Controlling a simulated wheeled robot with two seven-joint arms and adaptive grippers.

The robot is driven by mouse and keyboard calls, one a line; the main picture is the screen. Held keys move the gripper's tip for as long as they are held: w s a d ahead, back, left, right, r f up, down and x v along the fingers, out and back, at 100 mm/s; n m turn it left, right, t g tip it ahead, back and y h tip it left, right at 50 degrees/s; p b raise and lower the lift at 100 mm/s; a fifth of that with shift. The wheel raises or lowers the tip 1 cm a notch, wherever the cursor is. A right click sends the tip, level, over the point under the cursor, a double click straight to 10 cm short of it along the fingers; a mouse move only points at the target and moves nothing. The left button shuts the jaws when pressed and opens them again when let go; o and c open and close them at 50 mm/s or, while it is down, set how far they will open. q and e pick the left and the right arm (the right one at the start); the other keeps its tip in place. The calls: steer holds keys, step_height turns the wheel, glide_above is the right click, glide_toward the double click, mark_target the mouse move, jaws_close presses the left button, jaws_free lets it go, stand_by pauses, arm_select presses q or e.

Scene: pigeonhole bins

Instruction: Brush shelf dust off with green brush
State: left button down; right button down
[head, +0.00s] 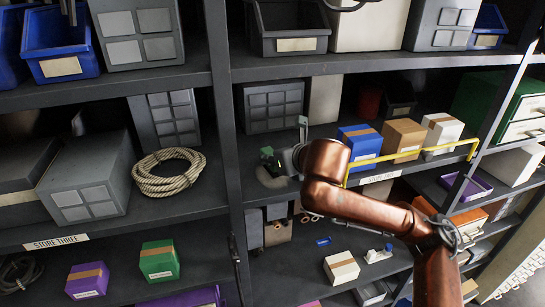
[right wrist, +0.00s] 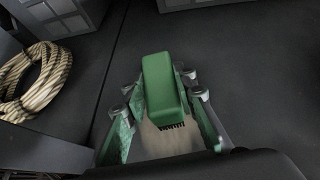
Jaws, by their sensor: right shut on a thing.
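The green brush (head: 267,154) is at the left end of the middle shelf, in the bay right of the dark upright. In the right wrist view the brush (right wrist: 160,85) shows its green block and short dark bristles. My right gripper (right wrist: 160,98) is shut on it, with green-padded fingers on both sides. A pale tan dust patch (head: 268,178) lies on the shelf just below the brush. The dust (right wrist: 165,142) also shows below the bristles; I cannot tell whether they touch it. My left gripper is not in view.
A yellow rail (head: 412,163) runs along the shelf front, right of my right gripper. Behind it stand a blue box (head: 361,143), a brown box (head: 403,138) and a white box (head: 441,133). A rope coil (head: 168,172) lies left of the dark upright (head: 228,130).

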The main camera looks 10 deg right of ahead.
steer(key=shift+f, duration=0.6)
steer(key=shift+s, duration=0.15)
steer(key=shift+s+d, duration=0.1)
steer(key=shift+s, duration=2)
steer(key=shift+f, duration=0.1)
steer(key=shift+w+r, duration=0.2)
steer(key=shift+w, duration=2.05)
steer(key=shift+s+f, duration=0.2)
steer(key=shift+s, duration=2.05)
